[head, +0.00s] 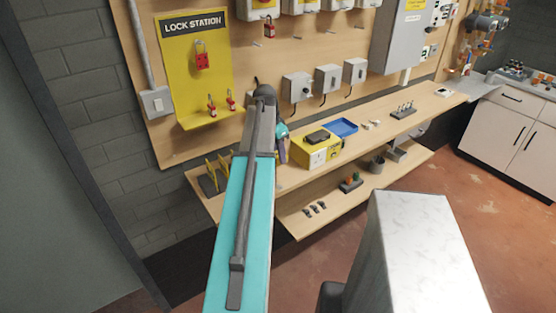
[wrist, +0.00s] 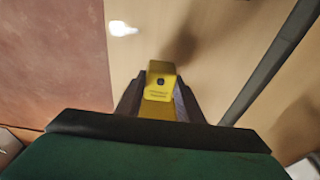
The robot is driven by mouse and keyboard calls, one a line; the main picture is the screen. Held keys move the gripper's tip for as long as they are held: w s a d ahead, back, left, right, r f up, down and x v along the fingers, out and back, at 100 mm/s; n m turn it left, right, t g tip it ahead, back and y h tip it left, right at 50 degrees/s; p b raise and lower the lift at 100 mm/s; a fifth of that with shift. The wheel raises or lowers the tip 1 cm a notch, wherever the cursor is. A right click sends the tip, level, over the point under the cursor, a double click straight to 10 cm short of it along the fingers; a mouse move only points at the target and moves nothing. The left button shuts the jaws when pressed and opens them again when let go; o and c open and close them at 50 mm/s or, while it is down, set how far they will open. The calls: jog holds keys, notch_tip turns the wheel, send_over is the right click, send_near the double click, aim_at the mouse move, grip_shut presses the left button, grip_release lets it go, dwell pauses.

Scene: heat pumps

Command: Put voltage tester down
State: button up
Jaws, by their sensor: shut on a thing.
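A yellow voltage tester (wrist: 162,84) is between the dark fingers of my gripper (wrist: 160,103) in the wrist view. The gripper is shut on it, and the tester's end with a small dark round spot and fine print faces the camera. Below it is the pale wood surface of the bench (wrist: 230,40), with a blurred shadow on it. Any gap between tester and wood cannot be judged. In the head view my arm reaches over the wooden bench (head: 440,101) and hides the tester and most of the gripper.
On the bench are a dark rack with yellow pieces (head: 210,180), a yellow box (head: 313,150), a blue tray (head: 341,127) and a dark block with upright pins (head: 403,111). The yellow lock station (head: 195,70) hangs on the board behind. A lower shelf (head: 330,205) holds small parts.

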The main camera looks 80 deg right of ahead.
aim_at(278, 159)
jog(key=shift+d, duration=0.3)
jog(key=shift+d+f, duration=0.1)
jog(key=shift+f+p, duration=0.85)
jog(key=shift+f, duration=0.8)
jog(key=o, duration=1.2)
jog(key=shift+f, duration=0.1)
jog(key=shift+c, duration=0.2)
jog(key=shift+r, duration=0.25)
jog(key=shift+w+a+r+b, duration=0.3)
jog(key=shift+r+b, duration=0.15)
jog(key=shift+r, duration=1.45)
jog(key=shift+w+a+r+b, duration=0.3)
jog(key=shift+r+b, duration=0.2)
jog(key=shift+r, duration=1.4)
jog(key=shift+w+a+r+b, duration=0.3)
jog(key=shift+r+b, duration=0.15)
jog(key=shift+r, duration=1.45)
